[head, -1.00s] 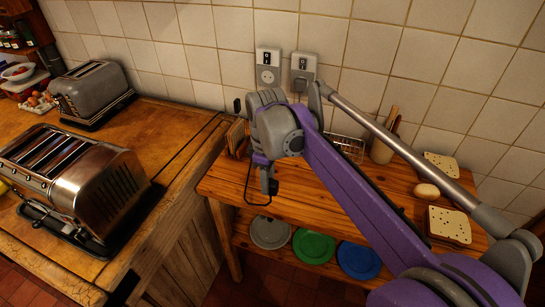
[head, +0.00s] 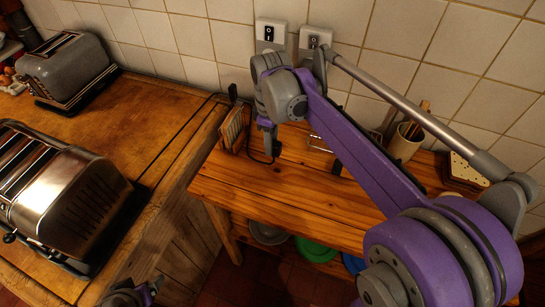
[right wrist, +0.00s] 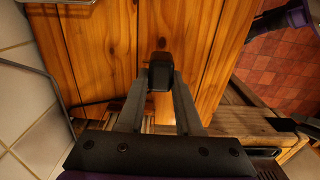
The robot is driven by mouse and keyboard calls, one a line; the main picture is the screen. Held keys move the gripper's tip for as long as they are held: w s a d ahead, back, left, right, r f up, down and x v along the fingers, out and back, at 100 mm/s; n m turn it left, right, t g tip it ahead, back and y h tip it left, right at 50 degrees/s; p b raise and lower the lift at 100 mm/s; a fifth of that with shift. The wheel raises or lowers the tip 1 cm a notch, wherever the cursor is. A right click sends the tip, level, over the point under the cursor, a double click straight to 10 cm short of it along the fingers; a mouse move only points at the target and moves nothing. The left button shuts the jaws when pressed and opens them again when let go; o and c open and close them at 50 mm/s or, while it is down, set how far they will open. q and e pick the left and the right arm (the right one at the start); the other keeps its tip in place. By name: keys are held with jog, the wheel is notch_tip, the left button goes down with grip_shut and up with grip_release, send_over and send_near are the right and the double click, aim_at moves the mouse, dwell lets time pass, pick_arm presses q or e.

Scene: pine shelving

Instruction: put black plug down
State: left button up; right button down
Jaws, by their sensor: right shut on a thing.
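My right gripper (head: 271,146) is over the left part of the pine shelf top (head: 300,195), pointing down. It is shut on the black plug (right wrist: 160,72), which sits between the fingertips in the right wrist view. A dark cord loops beside the gripper in the head view. The plug is close to the boards; I cannot tell whether it touches them. A dark part with a bit of purple at the bottom edge of the head view looks like my left gripper (head: 130,294); its fingers are not clear.
A rack with bread slices (head: 232,128) stands left of the gripper. Two wall sockets (head: 270,33) are behind. A chrome toaster (head: 70,205) is on the left counter. The shelf front is clear.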

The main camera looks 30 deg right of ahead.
notch_tip(320, 180, down, 2)
jog(key=shift+f, duration=2.25)
jog(key=shift+f, duration=0.1)
jog(key=shift+f+b, duration=0.5)
jog(key=shift+b, duration=0.05)
jog(key=c, duration=0.6)
grip_release()
jog(key=shift+r, duration=0.1)
